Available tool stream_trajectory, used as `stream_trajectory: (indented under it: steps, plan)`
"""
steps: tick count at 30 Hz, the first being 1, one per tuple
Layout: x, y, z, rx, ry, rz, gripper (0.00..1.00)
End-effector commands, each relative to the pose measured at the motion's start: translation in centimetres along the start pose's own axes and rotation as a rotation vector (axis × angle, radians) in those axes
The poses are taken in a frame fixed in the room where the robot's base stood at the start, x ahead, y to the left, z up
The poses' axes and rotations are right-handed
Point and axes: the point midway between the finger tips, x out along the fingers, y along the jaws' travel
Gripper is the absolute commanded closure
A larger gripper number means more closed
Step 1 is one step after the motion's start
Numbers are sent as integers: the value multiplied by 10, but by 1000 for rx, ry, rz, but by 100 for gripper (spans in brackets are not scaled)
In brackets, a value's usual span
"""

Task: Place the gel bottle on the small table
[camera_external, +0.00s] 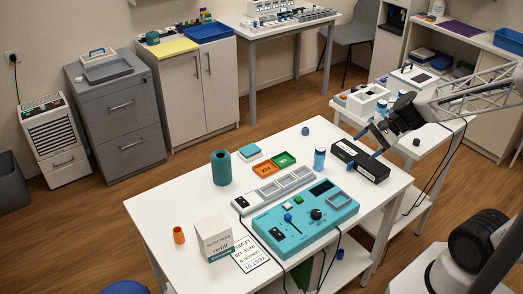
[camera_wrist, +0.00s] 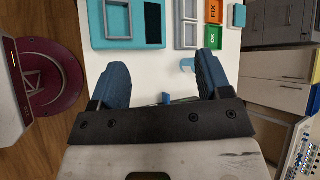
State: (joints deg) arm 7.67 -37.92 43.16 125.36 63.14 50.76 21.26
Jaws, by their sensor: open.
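A small blue bottle with a pale label (camera_external: 319,159), which looks like the gel bottle, stands upright on the white worktable (camera_external: 165,208), near its back right edge. A pale blue-and-white thing (camera_wrist: 187,64), probably the same bottle, shows in the wrist view between my fingers, close to the right one. My gripper (camera_external: 368,143) is open and empty, above and right of the bottle, over the black box. Its blue fingers (camera_wrist: 160,80) are wide apart in the wrist view. A smaller white table (camera_external: 455,124) stands behind my arm at the right.
A black box (camera_external: 360,160) lies beside the bottle. The teal control unit (camera_external: 305,218), orange tray (camera_external: 265,170), green tray (camera_external: 284,160) and teal cylinder (camera_external: 221,168) share the worktable. The smaller table holds a white device (camera_external: 367,99) and several other items.

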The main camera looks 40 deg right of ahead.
Motion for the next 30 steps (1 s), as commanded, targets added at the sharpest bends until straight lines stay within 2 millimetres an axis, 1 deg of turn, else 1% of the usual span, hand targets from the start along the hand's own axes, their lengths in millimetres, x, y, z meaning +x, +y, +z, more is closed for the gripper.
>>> stream_trajectory:
  steps: [1, 3, 6, 12, 18, 22, 27, 30]
  plan:
    - [-10, 3, 10, -81, 15, 37, 29]
    - [-22, 10, 21, -196, 38, 94, 29]
    - [-40, 20, 34, -356, 73, 176, 29]
    - [-78, 40, 51, -672, 148, 347, 29]
    - [-119, 57, 59, -966, 229, 525, 29]
    - [-141, 63, 61, -1115, 278, 626, 29]
    - [-159, 68, 61, -1229, 317, 712, 29]
    - [-164, 69, 60, -1256, 326, 733, 29]
